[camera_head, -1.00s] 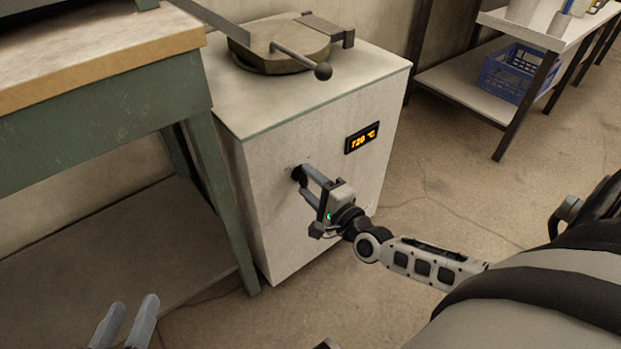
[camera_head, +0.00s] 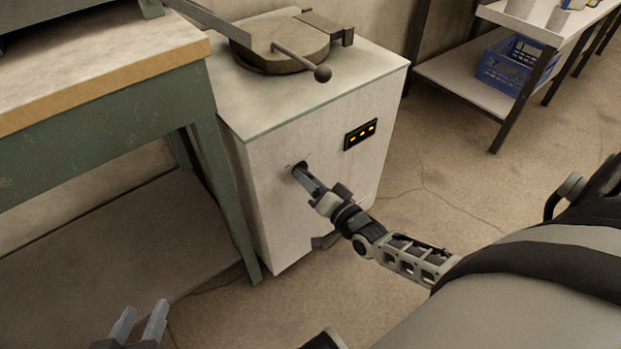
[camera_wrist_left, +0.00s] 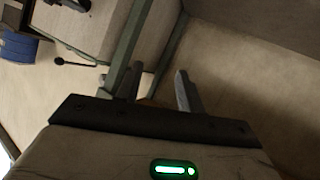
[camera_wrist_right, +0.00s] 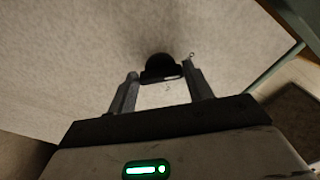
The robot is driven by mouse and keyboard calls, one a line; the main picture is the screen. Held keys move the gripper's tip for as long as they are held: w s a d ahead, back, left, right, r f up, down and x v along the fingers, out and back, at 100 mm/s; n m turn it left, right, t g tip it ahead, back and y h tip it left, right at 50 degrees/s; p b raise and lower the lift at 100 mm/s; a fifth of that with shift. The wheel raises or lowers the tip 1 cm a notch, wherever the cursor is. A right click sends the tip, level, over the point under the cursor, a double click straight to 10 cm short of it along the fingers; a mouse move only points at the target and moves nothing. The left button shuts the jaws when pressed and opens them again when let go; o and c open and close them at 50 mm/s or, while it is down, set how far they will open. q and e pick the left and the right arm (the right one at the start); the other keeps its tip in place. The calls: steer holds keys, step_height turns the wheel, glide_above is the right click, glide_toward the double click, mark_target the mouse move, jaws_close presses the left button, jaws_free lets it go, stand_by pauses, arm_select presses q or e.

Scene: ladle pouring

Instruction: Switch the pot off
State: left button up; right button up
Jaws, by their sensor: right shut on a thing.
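The pot is a white box-shaped furnace (camera_head: 270,215) with a round lid (camera_head: 278,48) on top and a long handle with a ball end. Its front display (camera_head: 361,134) shows three short orange dashes. My right gripper (camera_head: 300,172) is shut on the dark knob on the pot's front, which it mostly hides in the head view. In the right wrist view the black knob (camera_wrist_right: 160,66) sits between the fingertips. My left gripper (camera_head: 140,318) is low at the bottom left of the head view, its fingers apart and empty; they also show in the left wrist view (camera_wrist_left: 158,85).
A green-legged workbench (camera_head: 110,125) stands close to the left of the pot. A metal rack (camera_head: 465,85) with a blue crate (camera_head: 512,68) is at the back right. The floor between the pot and the rack is clear.

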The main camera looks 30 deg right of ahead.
arm_select(q)
steer(key=shift+s+f, duration=0.1)
steer(key=shift+f, duration=0.2)
arm_select(e)
steer(key=shift+n, duration=0.6)
steer(key=shift+f, duration=0.1)
steer(key=o, duration=1)
arm_select(q)
steer(key=f+g+p, duration=0.1)
steer(key=a+f+y+p, duration=0.1)
steer(key=p, duration=0.1)
steer(key=shift+s+g, duration=0.15)
steer(key=shift+g, duration=0.25)
arm_select(e)
steer(key=s, duration=0.5)
steer(key=s+d, duration=0.1)
steer(key=s, duration=1)
steer(key=shift+d, duration=0.15)
arm_select(q)
steer(key=shift+s+p, duration=0.15)
steer(key=shift+p, duration=0.15)
